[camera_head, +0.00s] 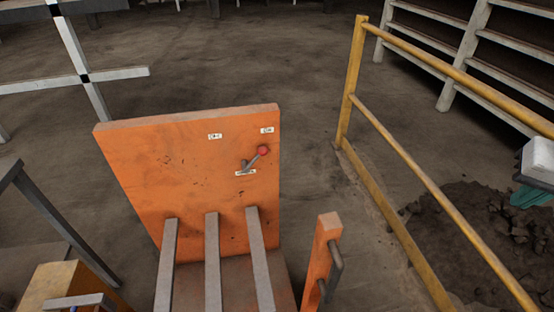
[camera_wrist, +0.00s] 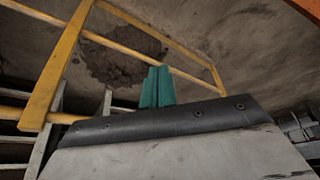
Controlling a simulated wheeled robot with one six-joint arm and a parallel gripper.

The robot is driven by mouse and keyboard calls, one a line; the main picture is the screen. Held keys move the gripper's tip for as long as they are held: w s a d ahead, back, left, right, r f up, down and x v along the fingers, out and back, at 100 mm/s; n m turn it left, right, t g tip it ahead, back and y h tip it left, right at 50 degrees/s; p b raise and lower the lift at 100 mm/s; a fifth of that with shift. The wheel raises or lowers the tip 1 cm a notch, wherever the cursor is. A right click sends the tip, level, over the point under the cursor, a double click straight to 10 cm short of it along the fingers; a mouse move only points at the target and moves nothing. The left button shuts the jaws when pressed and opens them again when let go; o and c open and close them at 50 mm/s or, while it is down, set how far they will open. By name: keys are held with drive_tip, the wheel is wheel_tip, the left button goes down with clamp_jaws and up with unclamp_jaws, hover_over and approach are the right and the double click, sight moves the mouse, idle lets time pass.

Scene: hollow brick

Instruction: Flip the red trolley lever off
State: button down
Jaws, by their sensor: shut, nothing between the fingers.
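The red-knobbed lever (camera_head: 263,151) is on the upright orange panel (camera_head: 190,180) of the trolley in the head view. Its grey arm tilts up and to the right, toward the right one of two small white labels. The label lettering is too small to read surely. My gripper (camera_head: 532,197) is at the right edge of the head view, well to the right of the lever and apart from it. Its teal fingers (camera_wrist: 157,87) are together and empty in the wrist view. The lever does not show in the wrist view.
A yellow railing (camera_head: 405,160) stands between the panel and my gripper in the head view. A dark rubble heap (camera_head: 480,235) lies beyond it. Grey bars (camera_head: 212,260) rise before the panel, and an orange post (camera_head: 325,255) stands at its right. Shelves (camera_head: 460,50) are behind.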

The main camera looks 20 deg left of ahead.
drive_tip(key=w+a+f+m+t+y, duration=0.1)
drive_tip(key=w+a+f+t, duration=0.15)
drive_tip(key=w, duration=0.55)
drive_tip(key=w+a+f+m+t, duration=0.1)
drive_tip(key=w+a, duration=0.3)
drive_tip(key=w, duration=0.4)
drive_tip(key=w+a+f+m+t+y, duration=0.1)
drive_tip(key=w+a+f+t+y, duration=0.15)
drive_tip(key=w+a+f, duration=0.35)
drive_tip(key=w+a+f+t+y, duration=0.1)
drive_tip(key=w+a+f+y, duration=0.15)
drive_tip(key=w+a, duration=0.35)
drive_tip(key=s+a+f+m+y, duration=0.1)
drive_tip(key=a+f+y, duration=0.25)
drive_tip(key=a, duration=0.25)
drive_tip(key=a+f+m+y, duration=0.1)
drive_tip(key=a+f+y, duration=0.1)
drive_tip(key=a+f, duration=0.3)
drive_tip(key=s+a+f+m+g+y, duration=0.1)
drive_tip(key=s+a+f+m+y, duration=0.2)
drive_tip(key=s+a+f+y, duration=0.4)
drive_tip(key=shift+s+a+f+y, duration=0.35)
drive_tip(key=shift+s+f, duration=0.25)
drive_tip(key=shift+s, duration=0.65)
